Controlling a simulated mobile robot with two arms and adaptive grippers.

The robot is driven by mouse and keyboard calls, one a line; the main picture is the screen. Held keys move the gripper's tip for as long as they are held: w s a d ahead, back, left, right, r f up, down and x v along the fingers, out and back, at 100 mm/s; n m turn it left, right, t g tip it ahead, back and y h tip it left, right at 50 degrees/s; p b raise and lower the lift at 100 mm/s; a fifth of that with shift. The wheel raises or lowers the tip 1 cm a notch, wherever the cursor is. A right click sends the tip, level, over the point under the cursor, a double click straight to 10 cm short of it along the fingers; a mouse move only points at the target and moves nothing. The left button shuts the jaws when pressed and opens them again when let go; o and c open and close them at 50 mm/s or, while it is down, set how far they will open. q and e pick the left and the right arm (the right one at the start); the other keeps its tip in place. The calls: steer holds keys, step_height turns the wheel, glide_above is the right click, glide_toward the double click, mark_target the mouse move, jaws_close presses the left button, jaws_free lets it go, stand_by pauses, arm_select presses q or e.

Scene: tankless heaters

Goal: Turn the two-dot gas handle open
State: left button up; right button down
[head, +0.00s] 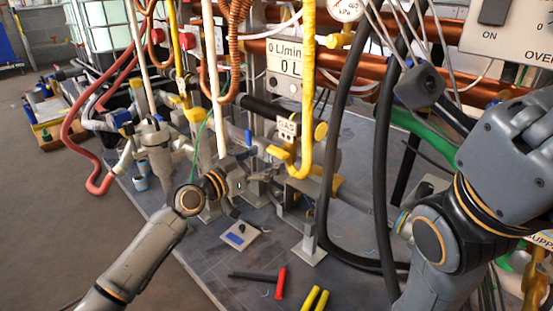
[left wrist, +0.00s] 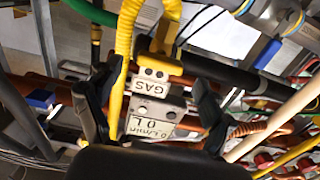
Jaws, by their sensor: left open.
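A white GAS tag with two dark dots (head: 287,128) hangs by the yellow gas pipe in the head view. A yellow handle (head: 279,152) sits just below it. In the left wrist view the GAS tag (left wrist: 146,86) appears upside down, with yellow valve parts (left wrist: 163,62) above it. My left gripper (head: 257,176) is low and left of the tag in the head view, partly lost among the pipes. In the left wrist view its two dark fingers (left wrist: 150,108) are spread, with the tag and yellow hose seen between them. No contact can be made out.
A flow display (head: 285,65) stands above the tag. Yellow (head: 305,100) and copper pipes crowd the area, and black hoses (head: 380,150) hang to the right. Red- and yellow-handled tools (head: 281,283) lie on the grey platform (head: 215,272), whose front part is mostly clear.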

mark_target(274, 154)
arm_select(q)
steer(key=shift+b+x, duration=0.75)
steer(key=shift+x, duration=1.5)
steer(key=shift+c, duration=0.2)
steer(key=c, duration=1.1)
